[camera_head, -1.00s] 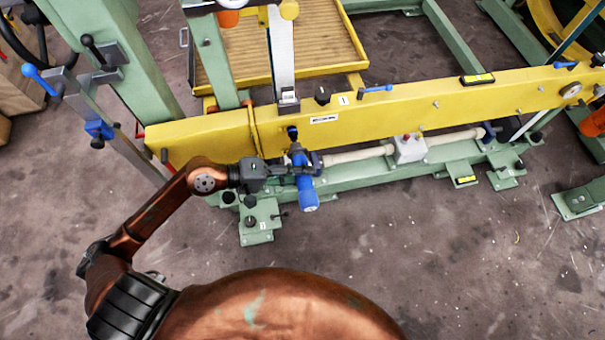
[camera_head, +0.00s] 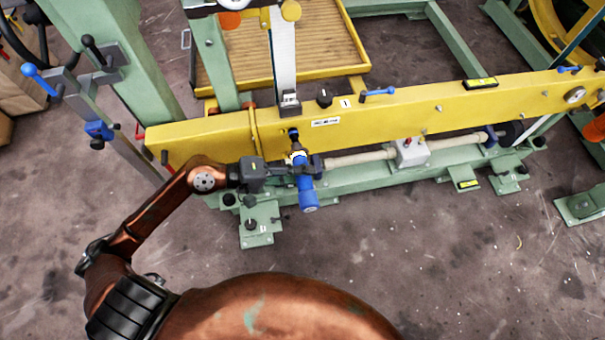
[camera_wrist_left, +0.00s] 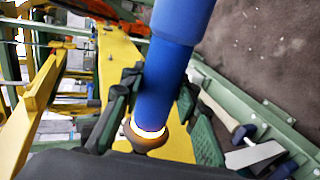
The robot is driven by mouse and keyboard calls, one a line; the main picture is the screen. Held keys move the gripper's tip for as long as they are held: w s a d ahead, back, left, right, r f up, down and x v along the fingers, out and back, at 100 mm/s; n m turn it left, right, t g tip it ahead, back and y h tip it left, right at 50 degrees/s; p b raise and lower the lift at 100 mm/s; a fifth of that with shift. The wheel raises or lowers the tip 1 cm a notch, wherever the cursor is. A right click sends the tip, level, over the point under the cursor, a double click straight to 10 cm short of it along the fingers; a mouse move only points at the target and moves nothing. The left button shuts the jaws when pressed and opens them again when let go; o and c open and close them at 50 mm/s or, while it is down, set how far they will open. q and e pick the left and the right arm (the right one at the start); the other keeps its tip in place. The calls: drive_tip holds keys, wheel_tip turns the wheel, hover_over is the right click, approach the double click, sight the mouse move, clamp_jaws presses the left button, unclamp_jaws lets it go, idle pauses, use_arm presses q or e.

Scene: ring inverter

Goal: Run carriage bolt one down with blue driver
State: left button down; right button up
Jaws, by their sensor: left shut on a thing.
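The blue driver (camera_head: 308,196) is in my left gripper (camera_head: 302,170), in front of the yellow beam (camera_head: 420,107). The driver's blue body (camera_wrist_left: 170,70) runs between the dark green finger pads in the left wrist view, with my left gripper (camera_wrist_left: 155,108) shut around it. A bright white-orange ring glows at the driver's nose (camera_wrist_left: 149,131). The nose points toward the beam, near a small dark-and-blue fitting (camera_head: 293,134). I cannot tell whether that fitting is carriage bolt one, or whether the driver touches a bolt. My right gripper is not in view.
A label reading 1 (camera_head: 345,102) sits on the beam beside a black knob (camera_head: 323,97) and a blue lever (camera_head: 378,91). A green base frame (camera_head: 350,179) lies below. A green post (camera_head: 105,60) stands left. The floor in front is open.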

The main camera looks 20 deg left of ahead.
use_arm(q)
drive_tip(key=shift+w+a+r+b, duration=0.1)
drive_tip(key=shift+w+r+b, duration=0.1)
drive_tip(key=shift+b, duration=0.15)
idle(1.1)
